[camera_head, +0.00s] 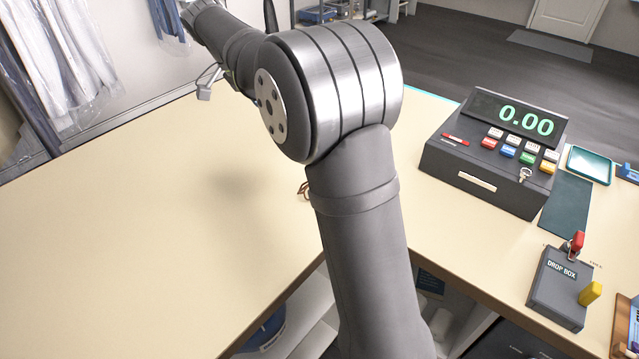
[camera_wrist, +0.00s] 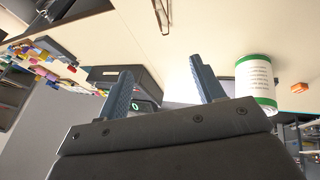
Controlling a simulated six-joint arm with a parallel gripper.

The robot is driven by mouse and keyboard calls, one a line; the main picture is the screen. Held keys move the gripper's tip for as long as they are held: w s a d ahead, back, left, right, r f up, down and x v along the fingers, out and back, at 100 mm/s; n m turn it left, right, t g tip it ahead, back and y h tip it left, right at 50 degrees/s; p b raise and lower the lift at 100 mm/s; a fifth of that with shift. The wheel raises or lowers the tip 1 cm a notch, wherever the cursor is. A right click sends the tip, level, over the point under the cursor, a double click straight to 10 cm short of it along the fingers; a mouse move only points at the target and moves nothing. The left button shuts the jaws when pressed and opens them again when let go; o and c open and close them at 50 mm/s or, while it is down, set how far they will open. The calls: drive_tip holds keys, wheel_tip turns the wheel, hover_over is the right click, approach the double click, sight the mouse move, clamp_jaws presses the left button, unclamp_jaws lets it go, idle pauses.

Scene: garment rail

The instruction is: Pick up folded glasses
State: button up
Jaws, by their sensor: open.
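A thin brown wire-like object (camera_wrist: 162,14), which looks like the folded glasses, lies on the pale counter at the top edge of the wrist view, partly cut off. In the head view a small brown piece (camera_head: 305,189), probably the same glasses, shows beside my arm, which hides the rest. My gripper (camera_wrist: 163,86) is open in the wrist view, its two dark ribbed fingers apart with nothing between them. The glasses are beyond the fingertips, not touching them.
A white-and-green labelled can (camera_wrist: 255,80) is right of the fingers in the wrist view. A cash register (camera_head: 495,150), a drop box (camera_head: 558,288) and a teal tray (camera_head: 590,164) are at the right. The left counter (camera_head: 130,240) is clear. Bagged garments (camera_head: 60,60) hang behind it.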

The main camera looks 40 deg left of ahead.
drive_tip(key=shift+s+a+f+x, duration=0.2)
drive_tip(key=shift+s+a+x, duration=0.05)
drive_tip(key=shift+x, duration=3.35)
drive_tip(key=shift+s+a+f+x, duration=0.2)
drive_tip(key=shift+s+x, duration=0.1)
drive_tip(key=shift+x, duration=3.35)
drive_tip(key=shift+s+a+f+x, duration=0.2)
drive_tip(key=shift+s+a+x, duration=0.05)
drive_tip(key=shift+x, duration=3.35)
drive_tip(key=c, duration=1.3)
drive_tip(key=shift+r, duration=0.15)
